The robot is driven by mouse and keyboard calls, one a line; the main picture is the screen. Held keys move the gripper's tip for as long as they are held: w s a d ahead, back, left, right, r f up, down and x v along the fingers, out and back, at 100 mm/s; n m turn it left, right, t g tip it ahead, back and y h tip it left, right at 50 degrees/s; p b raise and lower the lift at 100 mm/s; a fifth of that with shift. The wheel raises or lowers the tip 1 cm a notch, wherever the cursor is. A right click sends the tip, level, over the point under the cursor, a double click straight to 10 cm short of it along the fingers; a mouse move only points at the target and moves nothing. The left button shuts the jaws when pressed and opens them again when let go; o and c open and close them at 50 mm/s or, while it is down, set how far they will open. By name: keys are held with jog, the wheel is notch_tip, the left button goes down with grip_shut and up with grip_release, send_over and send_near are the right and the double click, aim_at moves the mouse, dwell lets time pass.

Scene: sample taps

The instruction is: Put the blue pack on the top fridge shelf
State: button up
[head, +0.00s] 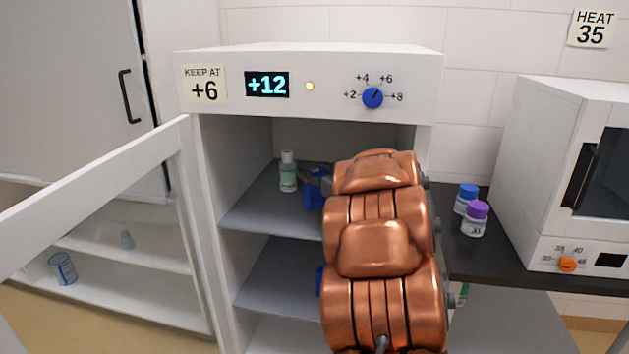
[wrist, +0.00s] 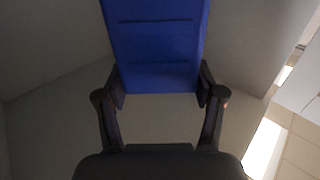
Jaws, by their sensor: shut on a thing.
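The blue pack (head: 315,193) is inside the open fridge, at the top shelf (head: 258,205), partly hidden by my copper-coloured arm. In the wrist view the blue pack (wrist: 158,45) stands between both fingers of my gripper (wrist: 160,84), which is shut on it. In the head view only a little of my gripper (head: 314,173) shows beside the pack. I cannot tell whether the pack touches the shelf. A small white-capped bottle (head: 288,172) stands on the same shelf, left of the pack.
The fridge door (head: 95,195) stands open at the left. A lower shelf (head: 275,275) has a blue thing (head: 320,280) mostly behind my arm. Bottles with blue (head: 467,192) and purple caps (head: 475,218) stand on the dark counter at the right, beside a white heater (head: 560,170).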

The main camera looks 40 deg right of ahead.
jog(key=shift+w+d+f, duration=0.3)
jog(key=shift+w+f, duration=0.1)
jog(key=shift+f, duration=0.25)
jog(key=shift+w+d+f, duration=0.35)
jog(key=shift+w+f, duration=0.1)
jog(key=shift+f, duration=0.15)
jog(key=shift+w+d+f, duration=0.3)
jog(key=shift+w+f, duration=0.1)
jog(key=shift+f, duration=0.25)
jog(key=shift+f, duration=0.15)
jog(key=o, duration=1.7)
jog(key=s+a, duration=0.2)
jog(key=s, duration=0.9)
jog(key=shift+s, duration=0.4)
jog(key=shift+w+a, duration=0.1)
